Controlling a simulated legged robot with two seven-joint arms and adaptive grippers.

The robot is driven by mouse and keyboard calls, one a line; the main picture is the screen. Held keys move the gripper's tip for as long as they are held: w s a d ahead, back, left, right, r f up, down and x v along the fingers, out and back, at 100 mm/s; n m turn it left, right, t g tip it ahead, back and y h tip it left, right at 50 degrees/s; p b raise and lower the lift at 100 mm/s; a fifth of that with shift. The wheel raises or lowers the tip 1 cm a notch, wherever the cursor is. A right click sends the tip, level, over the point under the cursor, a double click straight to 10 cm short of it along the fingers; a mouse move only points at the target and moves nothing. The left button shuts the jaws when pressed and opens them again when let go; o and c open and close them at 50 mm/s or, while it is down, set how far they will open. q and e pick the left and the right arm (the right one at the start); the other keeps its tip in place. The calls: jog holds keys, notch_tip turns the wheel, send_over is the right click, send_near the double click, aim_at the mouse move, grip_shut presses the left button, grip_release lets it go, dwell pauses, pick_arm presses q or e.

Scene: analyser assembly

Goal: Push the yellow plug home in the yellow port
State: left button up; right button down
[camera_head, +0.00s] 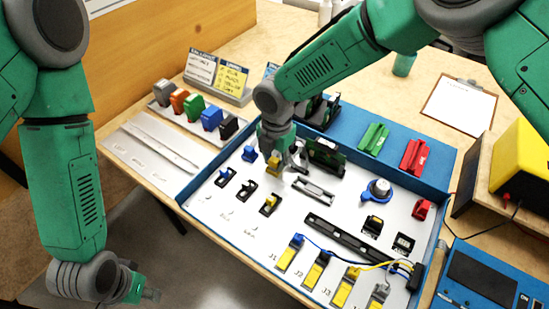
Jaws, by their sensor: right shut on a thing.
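My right gripper (277,158) reaches down over the white board at its upper left part. It is shut on a small yellow piece, which I take to be the yellow plug (273,169). The fingers partly cover this piece, and I cannot make out a separate yellow port under it or how deep the plug sits. A black holder with a yellow part (268,204) stands just below it on the board. My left gripper (143,290) hangs low at the left, off the table and far from the plug; its fingers are too small to judge.
A blue piece (249,154) stands left of the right gripper, and a dark green module (326,152) to its right. Yellow modules (287,257) with blue and yellow cables line the front of the blue-rimmed tray (215,228). Coloured blocks (193,107) stand behind at the left.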

jog(key=shift+f, duration=0.35)
dwell(0.6)
jog(key=c, duration=1.3)
grip_release()
jog(key=shift+o, duration=0.2)
jog(key=o, duration=0.3)
jog(key=shift+o, duration=0.2)
jog(key=shift+r+p, duration=2.5)
jog(key=shift+r, duration=1.05)
jog(key=shift+s+f, duration=0.1)
